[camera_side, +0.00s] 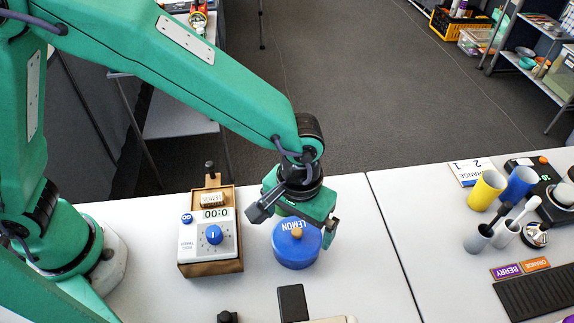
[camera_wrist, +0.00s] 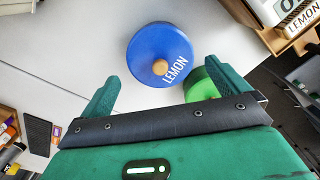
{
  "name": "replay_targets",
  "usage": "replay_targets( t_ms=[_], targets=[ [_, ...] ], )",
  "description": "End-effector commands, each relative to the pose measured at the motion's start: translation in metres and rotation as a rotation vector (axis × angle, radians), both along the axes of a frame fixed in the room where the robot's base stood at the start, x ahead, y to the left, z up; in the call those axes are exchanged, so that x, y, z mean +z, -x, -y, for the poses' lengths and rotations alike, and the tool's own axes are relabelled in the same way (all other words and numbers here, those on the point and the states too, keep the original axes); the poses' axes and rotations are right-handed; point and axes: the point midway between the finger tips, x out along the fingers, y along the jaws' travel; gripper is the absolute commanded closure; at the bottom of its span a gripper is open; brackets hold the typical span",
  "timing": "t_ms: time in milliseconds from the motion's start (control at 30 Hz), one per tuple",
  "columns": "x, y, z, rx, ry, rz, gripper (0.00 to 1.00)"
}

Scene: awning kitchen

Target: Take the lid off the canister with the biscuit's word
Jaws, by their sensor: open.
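A round blue canister (camera_side: 297,243) stands on the white worktop. Its blue lid reads LEMON and has a wooden knob (camera_side: 297,233). The biscuit (camera_side: 212,199) lies on the wooden stand at left; its word reads LEMON in the wrist view (camera_wrist: 302,19). My gripper (camera_side: 294,222) is open and empty, just above and beside the blue canister. In the wrist view the blue lid (camera_wrist: 150,45) and its knob lie ahead of and between my gripper's fingers (camera_wrist: 161,73). I cannot tell whether either finger touches the lid.
A bright green round thing (camera_wrist: 198,84) is beside the canister, partly hidden by my gripper. A timer (camera_side: 208,238) on the wooden stand is close at left. Yellow (camera_side: 487,190) and blue (camera_side: 518,184) cups stand at right. A dark block (camera_side: 292,303) lies in front.

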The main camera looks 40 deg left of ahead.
Motion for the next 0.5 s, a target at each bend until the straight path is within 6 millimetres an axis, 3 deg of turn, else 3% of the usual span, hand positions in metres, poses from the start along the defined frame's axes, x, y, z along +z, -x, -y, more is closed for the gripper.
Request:
replay_targets(
  t_ms=[200, 500],
  targets=[
    [-0.022, 0.0, -0.001, 0.0, -0.001, -0.001, 0.0],
    [-0.026, 0.0, 0.0, 0.0, 0.0, 0.0, 0.0]
  ],
)
